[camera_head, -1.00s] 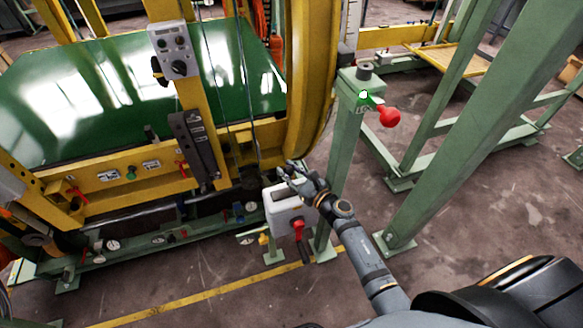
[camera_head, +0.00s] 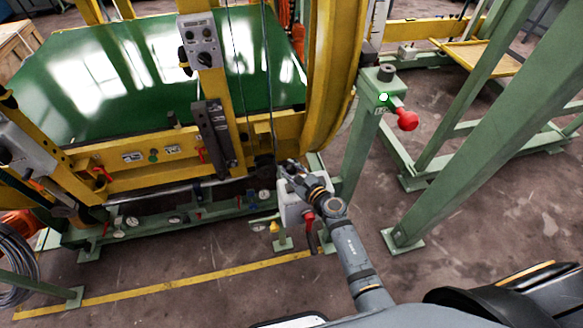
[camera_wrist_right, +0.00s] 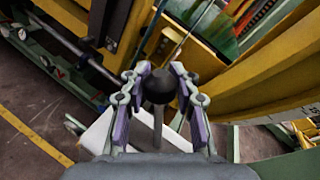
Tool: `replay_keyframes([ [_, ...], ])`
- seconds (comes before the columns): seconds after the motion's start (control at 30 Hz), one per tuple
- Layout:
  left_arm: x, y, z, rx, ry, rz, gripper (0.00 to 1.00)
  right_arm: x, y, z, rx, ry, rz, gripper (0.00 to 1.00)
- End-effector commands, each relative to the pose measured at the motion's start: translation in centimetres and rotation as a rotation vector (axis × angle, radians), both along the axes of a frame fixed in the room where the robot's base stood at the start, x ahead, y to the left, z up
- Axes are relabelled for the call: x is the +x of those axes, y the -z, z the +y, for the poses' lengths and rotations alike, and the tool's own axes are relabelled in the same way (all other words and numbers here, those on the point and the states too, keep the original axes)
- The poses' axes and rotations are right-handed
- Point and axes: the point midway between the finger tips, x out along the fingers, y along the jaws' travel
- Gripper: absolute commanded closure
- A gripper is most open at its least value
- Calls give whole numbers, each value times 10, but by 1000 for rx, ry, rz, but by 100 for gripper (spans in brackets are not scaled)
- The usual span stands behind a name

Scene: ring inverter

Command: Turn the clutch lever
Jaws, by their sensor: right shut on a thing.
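A lever with a round black knob (camera_wrist_right: 159,84) on a thin rod stands between the fingers of my right gripper (camera_wrist_right: 158,70) in the right wrist view. The gripper is shut on it, one finger on each side. In the head view my right gripper (camera_head: 287,171) is over a white box (camera_head: 289,212) beside the yellow machine frame. The arm and gripper hide much of the box and the lever there. The white box also shows under the gripper in the wrist view (camera_wrist_right: 99,132). My left gripper is not in view.
A red-knobbed handle (camera_head: 407,120) sticks out from a green post (camera_head: 362,150) to the right. A small red lever (camera_head: 309,222) is on the box front. A yellow rail (camera_head: 130,180) and green panel (camera_head: 110,80) lie left.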

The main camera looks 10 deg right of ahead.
Motion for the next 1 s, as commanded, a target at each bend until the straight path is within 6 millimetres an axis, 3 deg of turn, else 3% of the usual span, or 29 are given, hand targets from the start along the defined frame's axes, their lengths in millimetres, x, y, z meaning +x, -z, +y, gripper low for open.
replay_keyframes([
  [0.2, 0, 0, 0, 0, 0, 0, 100, -4, 6, 1, -3, -4, 11, 100],
  [0.23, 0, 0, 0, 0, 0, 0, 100, -4, 6, 1, -3, -4, 11, 68],
  [0.4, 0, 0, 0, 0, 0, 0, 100, -3, 5, 0, -2, -3, 9, 47],
  [0.73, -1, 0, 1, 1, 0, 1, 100, -5, 2, -2, -3, -1, 4, 47],
  [0.87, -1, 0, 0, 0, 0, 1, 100, -24, -1, -9, -3, -1, 6, 47],
  [1.0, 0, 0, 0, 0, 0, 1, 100, -57, -7, -22, -4, -2, 8, 47],
])
